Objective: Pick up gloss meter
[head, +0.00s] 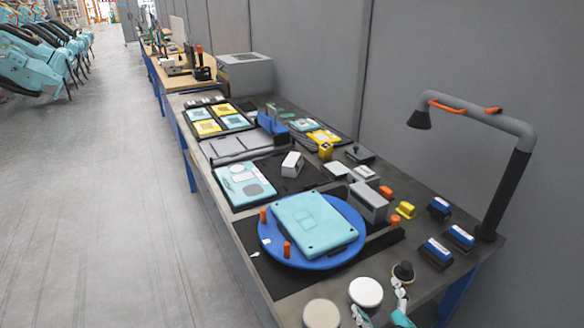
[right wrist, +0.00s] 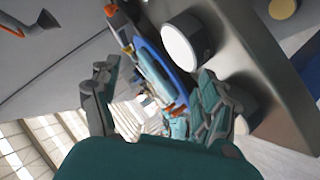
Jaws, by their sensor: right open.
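No label marks the gloss meter. A small white-grey box (head: 292,164) lies tilted on a dark mat behind the blue turntable, and a larger grey box (head: 368,202) stands right of it; I cannot tell which one is the gloss meter. My right gripper (head: 382,314) shows at the bottom edge of the head view, at the near end of the bench, well apart from both boxes. In the right wrist view its fingers (right wrist: 160,90) are spread with nothing between them. My left gripper is not in view.
The blue turntable (head: 268,246) bears a light-blue panel (head: 312,222). White discs (head: 366,291) and a black knob (head: 403,271) sit near my right gripper. A lamp (head: 516,165) rises at the right, with blue-topped blocks (head: 437,248) beside it. Open floor (head: 100,200) lies left.

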